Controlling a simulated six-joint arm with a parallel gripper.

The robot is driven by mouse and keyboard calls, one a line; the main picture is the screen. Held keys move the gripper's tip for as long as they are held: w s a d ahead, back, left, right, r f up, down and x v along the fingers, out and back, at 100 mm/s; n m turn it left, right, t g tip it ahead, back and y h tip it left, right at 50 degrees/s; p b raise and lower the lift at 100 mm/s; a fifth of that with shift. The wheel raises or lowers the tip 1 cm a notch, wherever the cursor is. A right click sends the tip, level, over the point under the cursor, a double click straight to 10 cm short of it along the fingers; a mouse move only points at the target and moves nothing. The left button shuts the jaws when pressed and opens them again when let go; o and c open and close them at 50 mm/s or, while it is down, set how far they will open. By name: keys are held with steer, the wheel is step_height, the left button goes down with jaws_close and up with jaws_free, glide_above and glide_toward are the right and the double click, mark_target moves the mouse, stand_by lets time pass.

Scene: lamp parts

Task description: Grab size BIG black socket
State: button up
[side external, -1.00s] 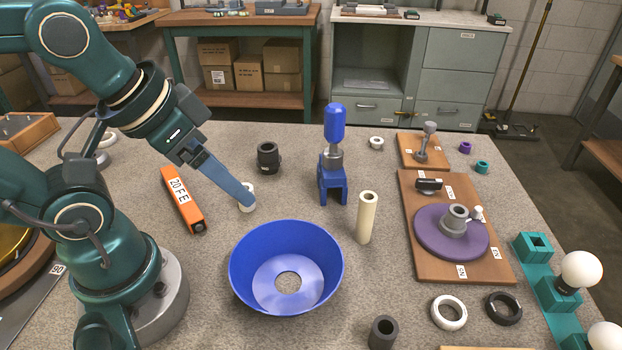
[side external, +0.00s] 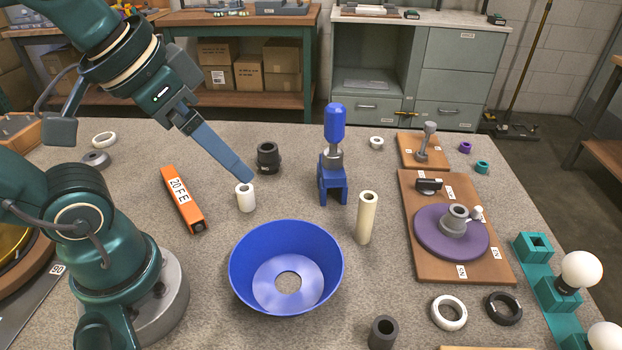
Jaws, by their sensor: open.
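A black socket (side external: 268,158) with a small white label stands upright on the grey table, behind and to the right of a white socket (side external: 245,197). A dark grey hollow cylinder (side external: 383,332) stands at the front edge of the view; I cannot tell whether it is another socket. My gripper (side external: 249,178) has blue fingers seen from the side, open and empty. Its fingertips are just above and behind the white socket, left of the black socket. They appear apart from the black socket.
A blue bowl-shaped shade (side external: 328,262) stands in front. A blue clamp-like tool (side external: 333,170) and cream tube (side external: 367,218) stand to the right. An orange bar (side external: 183,200) lies left. A wooden board (side external: 421,262) carries a purple disc (side external: 430,235).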

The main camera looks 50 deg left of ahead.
steer(key=r, duration=0.1)
steer(key=m+g+y, duration=0.4)
steer(key=m+y, duration=0.9)
steer(key=m, duration=0.7)
glide_above(271, 151)
steer(key=shift+n, duration=0.3)
step_height(271, 151, down, 18)
steer(key=shift+r, duration=0.25)
steer(key=shift+x, duration=2.5)
steer(key=shift+r, duration=0.1)
jaws_close()
